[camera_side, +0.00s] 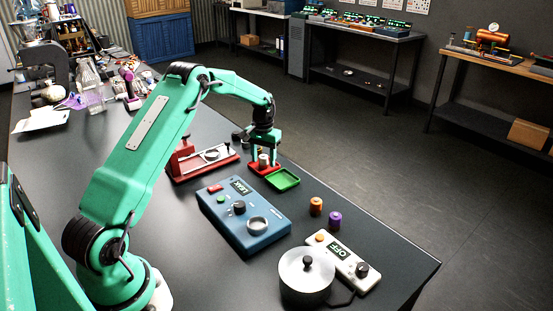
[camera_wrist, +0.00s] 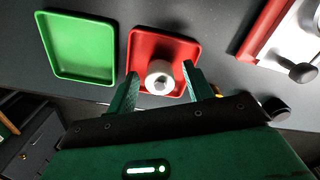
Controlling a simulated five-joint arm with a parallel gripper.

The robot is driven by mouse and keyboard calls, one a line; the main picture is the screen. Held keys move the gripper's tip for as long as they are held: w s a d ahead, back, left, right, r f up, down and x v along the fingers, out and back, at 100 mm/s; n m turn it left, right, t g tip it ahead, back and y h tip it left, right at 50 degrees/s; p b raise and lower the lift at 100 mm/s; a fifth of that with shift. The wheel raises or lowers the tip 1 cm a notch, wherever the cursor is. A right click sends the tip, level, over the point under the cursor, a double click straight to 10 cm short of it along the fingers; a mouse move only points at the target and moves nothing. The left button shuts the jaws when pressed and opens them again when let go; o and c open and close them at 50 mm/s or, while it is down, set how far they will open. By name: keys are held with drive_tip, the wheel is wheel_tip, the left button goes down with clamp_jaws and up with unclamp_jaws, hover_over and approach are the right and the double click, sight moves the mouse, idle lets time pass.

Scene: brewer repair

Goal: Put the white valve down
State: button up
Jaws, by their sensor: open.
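The white valve (camera_wrist: 160,78) stands in the red tray (camera_wrist: 143,40), toward the tray's near edge in the wrist view. In the side view the valve (camera_side: 263,159) shows as a small pale piece below my gripper (camera_side: 263,152), over the red tray (camera_side: 254,171). My gripper (camera_wrist: 161,85) is open, with one green finger on each side of the valve. Gaps seem to show between the fingers and the valve. The fingers hide parts of the tray's near rim.
A green tray (camera_side: 283,183) lies beside the red one. A red fixture (camera_side: 187,162), a blue LEAK tester (camera_side: 243,212), orange (camera_side: 316,205) and purple (camera_side: 335,219) cylinders, a metal pot (camera_side: 306,275) and an OFF controller (camera_side: 343,258) stand on the bench. Clutter fills the far end.

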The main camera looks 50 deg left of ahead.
sight(264, 157)
drive_tip(key=shift+r, duration=0.1)
wheel_tip(264, 157, up, 12)
idle(0.7)
drive_tip(key=shift+r, duration=0.15)
idle(0.4)
drive_tip(key=s+d+r+m+t, duration=0.3)
drive_tip(key=s+d+r, duration=0.9)
drive_tip(key=d+r, duration=0.3)
drive_tip(key=s+d+f+m+t, duration=0.1)
drive_tip(key=s+d+f, duration=0.1)
drive_tip(key=s+d, duration=0.3)
drive_tip(key=s+d+f+m+t, duration=0.1)
drive_tip(key=s+d, duration=0.4)
drive_tip(key=s, duration=0.9)
drive_tip(key=shift+f+t, duration=0.3)
drive_tip(key=shift+f, duration=0.4)
